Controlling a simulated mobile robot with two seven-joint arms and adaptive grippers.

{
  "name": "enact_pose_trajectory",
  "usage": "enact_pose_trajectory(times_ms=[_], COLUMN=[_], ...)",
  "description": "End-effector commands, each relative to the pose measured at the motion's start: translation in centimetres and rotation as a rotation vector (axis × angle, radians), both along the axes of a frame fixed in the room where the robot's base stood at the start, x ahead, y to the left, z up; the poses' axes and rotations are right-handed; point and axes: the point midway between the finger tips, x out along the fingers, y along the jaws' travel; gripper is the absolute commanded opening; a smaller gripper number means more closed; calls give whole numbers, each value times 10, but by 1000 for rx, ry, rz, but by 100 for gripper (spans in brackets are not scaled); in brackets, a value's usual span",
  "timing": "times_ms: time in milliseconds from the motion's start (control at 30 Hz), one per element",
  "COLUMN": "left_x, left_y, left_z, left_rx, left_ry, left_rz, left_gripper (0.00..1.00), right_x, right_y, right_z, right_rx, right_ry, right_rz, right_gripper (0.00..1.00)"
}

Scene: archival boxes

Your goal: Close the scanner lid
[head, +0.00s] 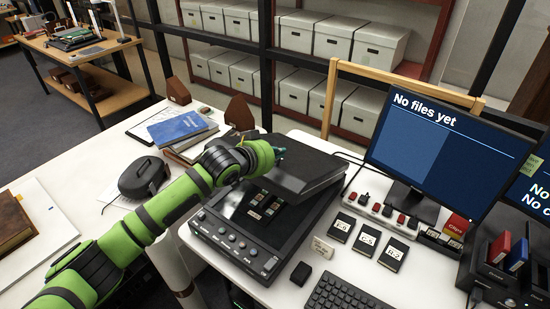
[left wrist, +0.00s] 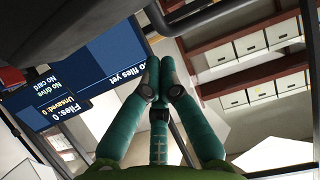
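The black scanner (head: 237,243) stands on the white table with its control panel facing the front. Its lid (head: 310,163) is partly raised and tilted over the back of the bed. Several small pictures (head: 262,205) lie on the dark glass. My left gripper (head: 281,152) is by the left side of the lid; whether it touches the lid is unclear. In the left wrist view its teal fingers (left wrist: 159,78) come together at the tips with nothing seen between them. A dark surface, perhaps the lid, fills the upper left there. My right gripper is not in view.
A monitor (head: 437,151) stands right of the scanner, with labelled black cards (head: 367,241) and a keyboard (head: 343,293) in front. Shelved boxes stand behind.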

Motion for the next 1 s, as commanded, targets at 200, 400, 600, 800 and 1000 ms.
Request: enact_pose_trajectory(times_ms=[200, 400, 600, 800, 1000], left_x=[-5, -6, -6, -10, -19], left_y=[6, 6, 6, 8, 15], left_z=[-24, -28, -29, -42, -77], left_rx=[3, 2, 3, -9, -55], left_ry=[4, 1, 2, -11, -70], left_rz=[3, 2, 2, 2, 3], left_gripper=[0, 0, 0, 0, 0], right_x=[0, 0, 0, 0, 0], right_y=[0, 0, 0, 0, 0], right_z=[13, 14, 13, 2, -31], right_rx=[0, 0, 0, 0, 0], right_ry=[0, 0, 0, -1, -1], right_rz=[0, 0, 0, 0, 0], right_gripper=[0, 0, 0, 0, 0])
